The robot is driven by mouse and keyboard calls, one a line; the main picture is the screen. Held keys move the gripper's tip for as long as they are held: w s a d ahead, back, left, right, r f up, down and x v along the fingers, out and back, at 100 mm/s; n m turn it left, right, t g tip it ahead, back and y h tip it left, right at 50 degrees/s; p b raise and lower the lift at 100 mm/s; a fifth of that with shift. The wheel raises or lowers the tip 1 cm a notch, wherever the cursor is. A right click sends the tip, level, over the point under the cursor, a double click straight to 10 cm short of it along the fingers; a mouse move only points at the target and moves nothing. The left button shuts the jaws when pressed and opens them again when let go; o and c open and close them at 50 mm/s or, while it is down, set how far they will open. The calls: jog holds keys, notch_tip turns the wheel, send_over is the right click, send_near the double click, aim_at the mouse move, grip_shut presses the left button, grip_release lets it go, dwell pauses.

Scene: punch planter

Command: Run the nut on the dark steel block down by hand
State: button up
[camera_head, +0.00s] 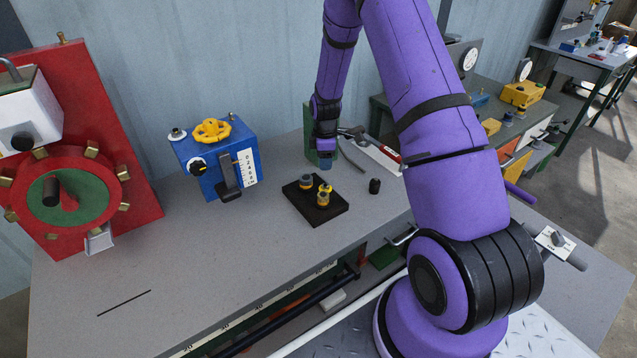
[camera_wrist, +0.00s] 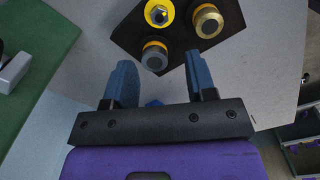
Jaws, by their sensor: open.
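The dark steel block (camera_head: 323,216) lies flat on the grey bench and carries three round fittings. In the wrist view the block (camera_wrist: 129,32) shows at the top. On it are a yellow collar with a hex nut (camera_wrist: 157,15), a brass ring with a grey centre (camera_wrist: 207,21), and a grey round piece on an orange ring (camera_wrist: 154,58). I cannot tell which one is the nut meant. My gripper (camera_wrist: 161,75) is open and empty, with blue fingers apart. The grey piece with the orange ring is nearest, just beyond the fingertips. In the head view my gripper (camera_head: 326,163) is behind the block.
A blue box with a yellow handwheel (camera_head: 212,130) stands left of the block. A red panel with a wheel (camera_head: 68,195) is at far left. A small black cylinder (camera_head: 375,186) stands right of the block. Tools lie behind it. The bench's front left is clear.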

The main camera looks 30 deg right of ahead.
aim_at(324, 186)
notch_tip(324, 186, down, 10)
jog(key=shift+f, duration=0.25)
dwell(0.3)
jog(key=c, duration=0.9)
